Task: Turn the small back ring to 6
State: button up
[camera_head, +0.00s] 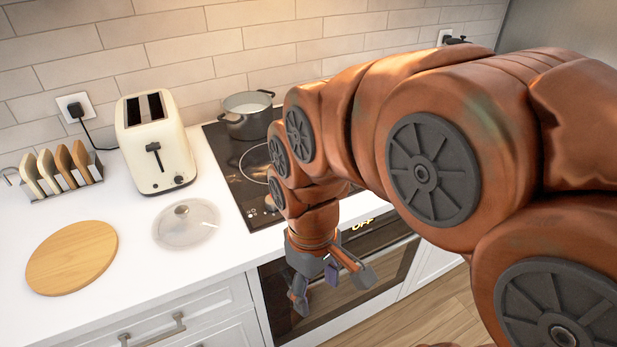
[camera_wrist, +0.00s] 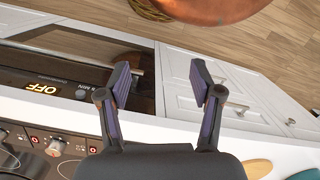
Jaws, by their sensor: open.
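My gripper (camera_head: 332,287) is open and empty, hanging in front of the oven beside the counter's front edge. In the wrist view its two fingers (camera_wrist: 160,82) are spread wide with nothing between them. The black glass cooktop (camera_head: 228,170) is partly hidden behind my arm in the head view. In the wrist view, cooktop knobs show at the lower left: one silver knob (camera_wrist: 55,148) and another (camera_wrist: 5,133) at the left edge, with small red 0 displays (camera_wrist: 35,139) near them. My gripper is apart from the knobs. I cannot tell which knob belongs to the small back ring.
A grey pot (camera_head: 248,122) stands on the back of the cooktop. A cream toaster (camera_head: 154,145), a glass lid (camera_head: 186,224), a round wooden board (camera_head: 72,257) and a rack (camera_head: 62,185) are on the counter to the left. The oven display (camera_head: 362,224) reads OFF.

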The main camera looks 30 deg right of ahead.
jog(key=w+d+r+n+p, duration=0.1)
jog(key=w+d+n, duration=0.5)
jog(key=w+n, duration=0.1)
jog(key=w+d+r+n+t+p, duration=0.1)
jog(key=w+d+n, duration=0.6)
jog(key=w, duration=0.3)
jog(key=w+d+n+p, duration=0.2)
jog(key=w+d+n, duration=0.4)
jog(key=w+n, duration=0.2)
jog(key=shift+w+d+r+n+t, duration=0.3)
jog(key=shift+w+r, duration=0.1)
jog(key=shift+w, duration=0.2)
jog(key=shift+w+d+f+n, duration=0.15)
jog(key=shift+w+d+n, duration=0.05)
jog(key=shift+d+n, duration=0.1)
jog(key=shift+f+p, duration=1.45)
jog(key=shift+f, duration=2.35)
jog(key=c, duration=1.1)
jog(key=shift+c, duration=0.2)
jog(key=shift+f+b, duration=0.1)
jog(key=shift+b, duration=0.3)
